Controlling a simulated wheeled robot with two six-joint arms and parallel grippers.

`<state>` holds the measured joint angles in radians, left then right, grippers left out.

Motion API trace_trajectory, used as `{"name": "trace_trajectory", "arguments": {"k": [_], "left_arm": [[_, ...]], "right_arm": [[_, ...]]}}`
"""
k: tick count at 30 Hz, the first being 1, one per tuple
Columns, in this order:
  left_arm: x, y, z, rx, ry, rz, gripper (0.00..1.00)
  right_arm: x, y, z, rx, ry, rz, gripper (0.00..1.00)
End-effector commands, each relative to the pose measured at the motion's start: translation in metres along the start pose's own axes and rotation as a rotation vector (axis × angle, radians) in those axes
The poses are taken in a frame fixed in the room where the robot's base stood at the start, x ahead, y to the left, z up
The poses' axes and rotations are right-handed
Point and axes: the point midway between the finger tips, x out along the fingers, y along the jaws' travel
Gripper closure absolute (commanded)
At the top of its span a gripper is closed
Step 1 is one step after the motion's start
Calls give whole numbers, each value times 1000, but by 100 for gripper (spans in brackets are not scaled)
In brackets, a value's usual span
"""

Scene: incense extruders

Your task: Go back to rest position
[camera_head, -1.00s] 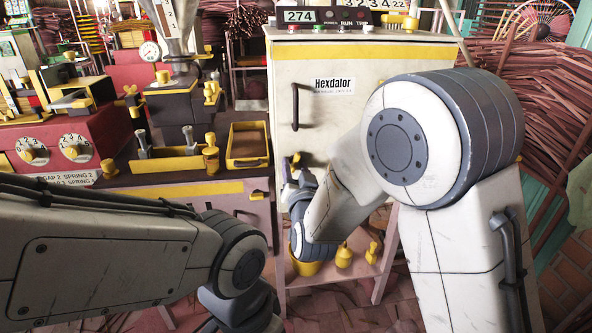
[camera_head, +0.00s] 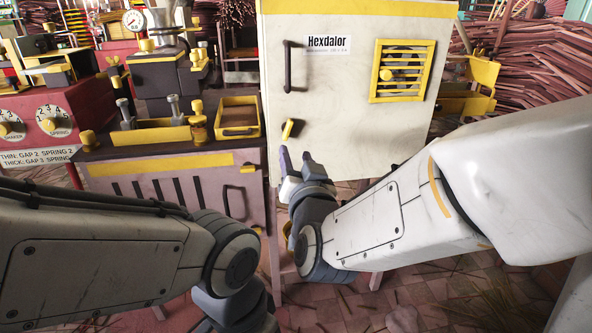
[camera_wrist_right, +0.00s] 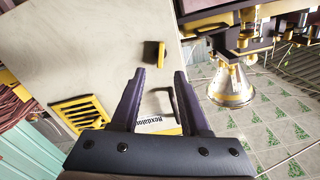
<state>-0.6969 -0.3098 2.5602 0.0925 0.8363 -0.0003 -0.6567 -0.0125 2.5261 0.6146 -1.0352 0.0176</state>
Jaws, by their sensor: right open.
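My right gripper (camera_head: 296,163) is in front of the lower left of the white Hexdalor cabinet (camera_head: 350,110), just below a yellow latch (camera_head: 287,130) on its door. In the right wrist view the gripper (camera_wrist_right: 160,76) is open, with nothing between its two dark fingers. The yellow latch (camera_wrist_right: 154,53) shows beyond the fingertips there, apart from them in the picture. My left arm (camera_head: 100,255) comes in from the left and bends down at the bottom. Its gripper is out of view.
The cabinet door has a dark handle (camera_head: 288,66) and a yellow vent (camera_head: 403,71). Tiled floor is open below.

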Motion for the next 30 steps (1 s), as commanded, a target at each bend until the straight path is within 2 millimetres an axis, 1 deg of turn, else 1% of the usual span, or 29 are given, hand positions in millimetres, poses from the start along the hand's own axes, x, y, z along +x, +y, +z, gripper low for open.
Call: {"name": "trace_trajectory", "arguments": {"k": [1, 3, 14, 17, 20, 23, 24, 27, 30], "left_arm": [[5, 0, 0, 0, 0, 0, 100], [6, 0, 0, 0, 0, 0, 100], [5, 0, 0, 0, 1, 0, 100], [6, 0, 0, 0, 1, 0, 100], [6, 0, 0, 0, 1, 0, 100], [6, 0, 0, 0, 1, 0, 100], [6, 0, 0, 0, 1, 0, 100], [6, 0, 0, 0, 1, 0, 100], [6, 0, 0, 0, 1, 0, 100]], "right_arm": [[-1, 0, 2, 3, 1, -3, 55], [-2, 0, 1, 2, -1, -3, 55], [-3, 0, 0, 1, -5, -3, 55], [0, 7, 9, -12, -48, 5, 55], [4, 28, 32, -48, -169, 27, 55], [0, 63, 68, -100, -367, 68, 55], [-5, 80, 83, -121, -457, 90, 55], [-25, 116, 113, -160, -653, 139, 55], [-47, 143, 132, -183, -800, 183, 55]]}}
